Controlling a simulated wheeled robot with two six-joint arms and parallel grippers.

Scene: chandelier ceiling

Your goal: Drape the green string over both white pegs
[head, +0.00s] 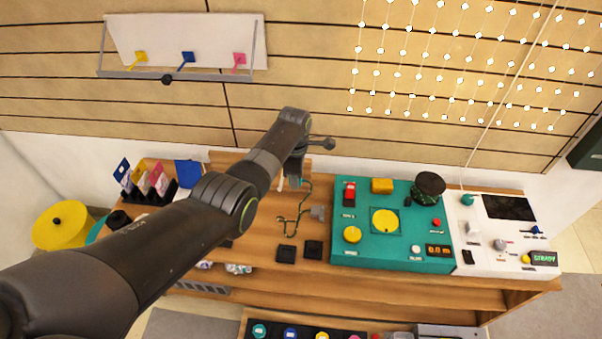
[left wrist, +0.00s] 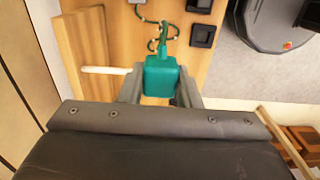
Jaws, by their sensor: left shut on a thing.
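My left gripper (head: 296,168) is at the back of the wooden table, and its jaws are mostly hidden in the head view. In the left wrist view my left gripper (left wrist: 160,82) is shut on a green block (left wrist: 160,75) at the string's end. The green string (left wrist: 153,42) runs from this block to the tabletop; in the head view the green string (head: 288,220) lies in a loose bend. One white peg (left wrist: 105,70) sticks out sideways beside the left finger; it also shows in the head view (head: 281,184). I cannot make out the second peg. My right gripper is not in view.
A teal control panel (head: 345,255) and a white panel (head: 480,263) stand to the right. Two black square pads (head: 314,249) lie in front of the string. A grey block (head: 318,212) sits beside it. A card rack (head: 146,195) stands at left.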

